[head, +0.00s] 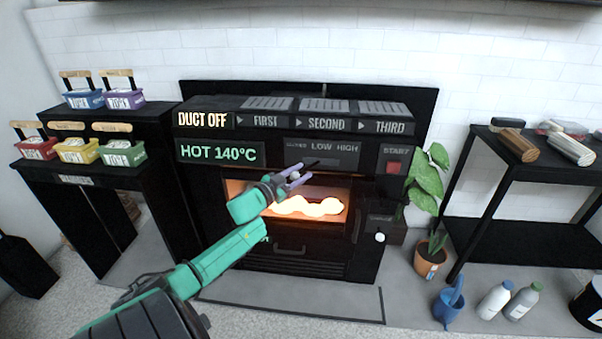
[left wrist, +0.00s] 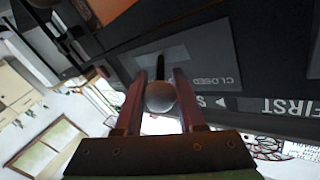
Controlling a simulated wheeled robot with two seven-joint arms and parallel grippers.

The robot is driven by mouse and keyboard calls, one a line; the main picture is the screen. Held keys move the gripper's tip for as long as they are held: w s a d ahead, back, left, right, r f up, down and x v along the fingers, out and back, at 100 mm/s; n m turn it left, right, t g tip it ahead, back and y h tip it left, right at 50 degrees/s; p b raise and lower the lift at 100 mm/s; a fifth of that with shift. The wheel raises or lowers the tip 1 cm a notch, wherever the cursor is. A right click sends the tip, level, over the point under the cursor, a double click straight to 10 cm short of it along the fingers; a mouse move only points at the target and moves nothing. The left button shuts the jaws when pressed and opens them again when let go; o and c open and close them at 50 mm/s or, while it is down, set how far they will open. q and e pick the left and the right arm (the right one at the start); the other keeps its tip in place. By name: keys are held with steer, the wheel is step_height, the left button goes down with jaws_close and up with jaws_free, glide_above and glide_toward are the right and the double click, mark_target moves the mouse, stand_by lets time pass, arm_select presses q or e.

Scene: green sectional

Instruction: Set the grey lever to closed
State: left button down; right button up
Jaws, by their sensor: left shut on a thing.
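The grey lever is a black rod with a round grey knob (left wrist: 160,97) that sticks out from the front of the black stove (head: 325,265). My left gripper (head: 293,177) is shut on the knob, with one finger on each side of it in the left wrist view. The lever's rod (head: 309,164) shows just beyond the fingers in the head view. The word CLOSED (left wrist: 212,80) reads upside down in the left wrist view. I cannot tell which setting the lever points to.
A glowing firebox opening (head: 310,204) lies just below my gripper. A side box with a pale knob (head: 380,238) and a potted plant (head: 430,257) stand to the right. Coloured caddies (head: 76,150) sit on shelves at left. Displays read DUCT OFF (head: 202,119) and HOT 140°C (head: 218,153).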

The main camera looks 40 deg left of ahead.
arm_select(q)
steer(key=shift+a, duration=0.1)
steer(key=c, duration=0.6)
jaws_free()
steer(key=shift+s, duration=0.2)
steer(key=s+p, duration=0.4)
steer(key=s, duration=1)
steer(key=shift+s, duration=0.1)
arm_select(e)
steer(key=s+d+f, duration=0.2)
steer(key=s+f, duration=0.2)
steer(key=f, duration=0.4)
steer(key=shift+d, duration=0.1)
